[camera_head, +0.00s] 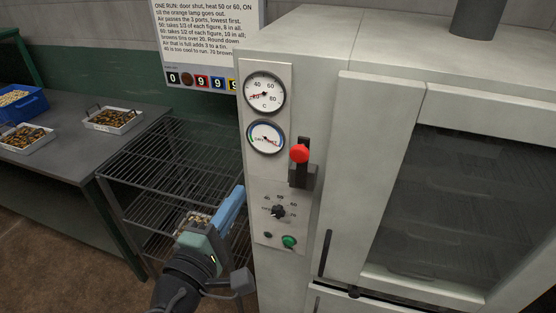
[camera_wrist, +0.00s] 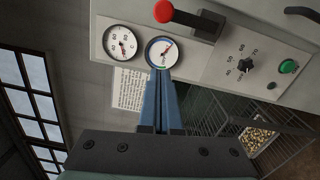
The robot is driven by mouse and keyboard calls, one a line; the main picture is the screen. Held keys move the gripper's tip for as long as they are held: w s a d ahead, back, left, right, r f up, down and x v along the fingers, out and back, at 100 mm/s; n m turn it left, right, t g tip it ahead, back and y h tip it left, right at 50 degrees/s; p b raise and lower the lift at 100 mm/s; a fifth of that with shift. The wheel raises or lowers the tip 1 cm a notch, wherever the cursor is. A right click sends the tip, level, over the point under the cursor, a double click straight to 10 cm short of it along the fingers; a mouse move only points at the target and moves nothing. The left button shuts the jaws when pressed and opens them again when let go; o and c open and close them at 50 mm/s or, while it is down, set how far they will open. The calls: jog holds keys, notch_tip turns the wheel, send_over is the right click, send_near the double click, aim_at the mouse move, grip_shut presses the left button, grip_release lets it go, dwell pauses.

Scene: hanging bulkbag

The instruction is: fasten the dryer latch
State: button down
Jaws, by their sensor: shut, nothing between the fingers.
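The dryer (camera_head: 340,50) is a large pale cabinet. Its latch is a dark lever with a red knob (camera_head: 300,153) on a black bracket (camera_head: 303,177), standing upright at the right edge of the control panel. In the wrist view the red knob (camera_wrist: 163,11) is at the top edge. The windowed door (camera_head: 450,200) is on the right; I cannot tell whether it sits fully closed. My gripper (camera_head: 239,192) is left of the panel, below and left of the latch and apart from it. Its blue fingers (camera_wrist: 161,75) are shut and empty.
The panel has a thermometer dial (camera_head: 264,92), a second dial (camera_head: 266,137), a heat selector (camera_head: 278,211) and a green button (camera_head: 289,242). A wire rack (camera_head: 150,165) stands behind my gripper. A grey table (camera_head: 60,150) with filled trays is at the left.

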jog(key=w+d+p, duration=0.5)
jog(key=w+d, duration=0.2)
jog(key=w, duration=0.2)
jog(key=shift+d+r, duration=0.15)
jog(key=shift+r, duration=0.2)
jog(key=shift+d, duration=0.15)
jog(key=shift+s+d+m, duration=0.1)
jog(key=shift+d+m, duration=0.1)
jog(key=shift+m, duration=0.2)
